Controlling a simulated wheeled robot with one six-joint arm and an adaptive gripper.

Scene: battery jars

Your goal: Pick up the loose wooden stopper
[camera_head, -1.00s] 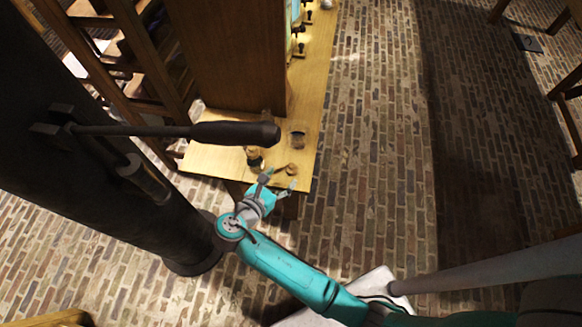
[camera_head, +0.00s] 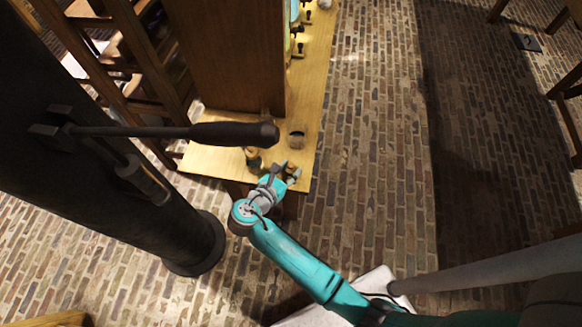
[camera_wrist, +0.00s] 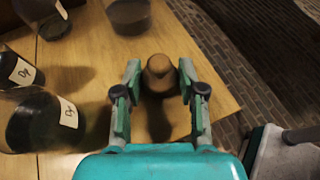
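The loose wooden stopper (camera_wrist: 159,75) stands on the wooden table, seen from above in the wrist view as a brown round piece with a narrower knob. My gripper (camera_wrist: 160,85) is open, with one finger on each side of the stopper. A gap shows between each finger and the stopper, and I cannot tell how high the fingertips are above the table. In the head view my gripper (camera_head: 281,170) is at the table's near end, and the stopper (camera_head: 291,166) is partly hidden by the fingers.
Labelled dark jars (camera_wrist: 44,122) stand left of my gripper, close to its left finger. Another jar (camera_wrist: 129,14) stands beyond the stopper. The table (camera_head: 306,160) ends at right, with brick floor beyond. A dark column with a handle (camera_head: 235,134) is at left.

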